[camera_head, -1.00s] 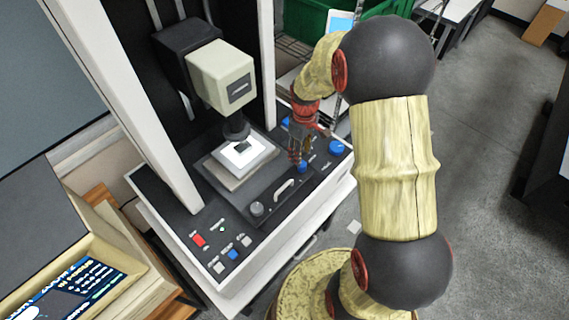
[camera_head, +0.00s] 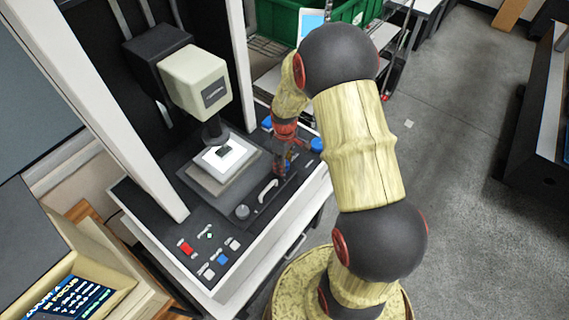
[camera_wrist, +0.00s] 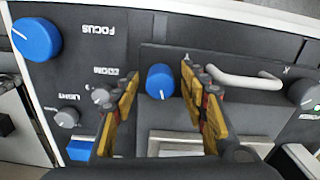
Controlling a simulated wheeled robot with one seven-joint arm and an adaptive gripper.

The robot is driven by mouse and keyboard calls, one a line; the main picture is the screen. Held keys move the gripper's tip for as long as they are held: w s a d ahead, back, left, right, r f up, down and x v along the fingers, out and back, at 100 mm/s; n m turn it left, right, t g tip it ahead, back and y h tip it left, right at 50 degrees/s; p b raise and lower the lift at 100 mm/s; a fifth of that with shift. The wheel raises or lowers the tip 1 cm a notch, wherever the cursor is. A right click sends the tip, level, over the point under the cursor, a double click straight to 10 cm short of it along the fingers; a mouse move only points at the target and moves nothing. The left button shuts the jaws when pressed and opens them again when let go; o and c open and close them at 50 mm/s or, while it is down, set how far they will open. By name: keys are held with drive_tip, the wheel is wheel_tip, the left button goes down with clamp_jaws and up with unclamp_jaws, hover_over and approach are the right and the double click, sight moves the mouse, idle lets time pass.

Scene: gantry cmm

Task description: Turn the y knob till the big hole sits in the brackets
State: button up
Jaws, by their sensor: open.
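A blue knob (camera_wrist: 160,81) on the dark panel stands between the two fingers of my gripper (camera_wrist: 158,92) in the wrist view. The fingers are spread, with a gap on each side of the knob. No label on this knob is readable. In the head view my gripper (camera_head: 283,158) is down at the panel's right part and mostly covers that knob. A white plate with a small dark part (camera_head: 223,151) lies on the stage under the machine's head (camera_head: 196,78). The big hole and the brackets are too small to make out.
A blue focus knob (camera_wrist: 37,39) is at the wrist view's upper left, with a grey light knob (camera_wrist: 66,117) below it. A bar handle (camera_wrist: 235,80) and a grey knob marked X (camera_wrist: 306,93) lie to the right. A screen (camera_head: 68,300) shows at lower left.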

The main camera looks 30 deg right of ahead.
drive_tip(key=shift+c, duration=0.3)
clamp_jaws()
idle(0.5)
drive_tip(key=m, duration=0.4)
drive_tip(key=shift+m+b, duration=0.3)
drive_tip(key=shift+m, duration=1.5)
drive_tip(key=shift+o, duration=0.3)
unclamp_jaws()
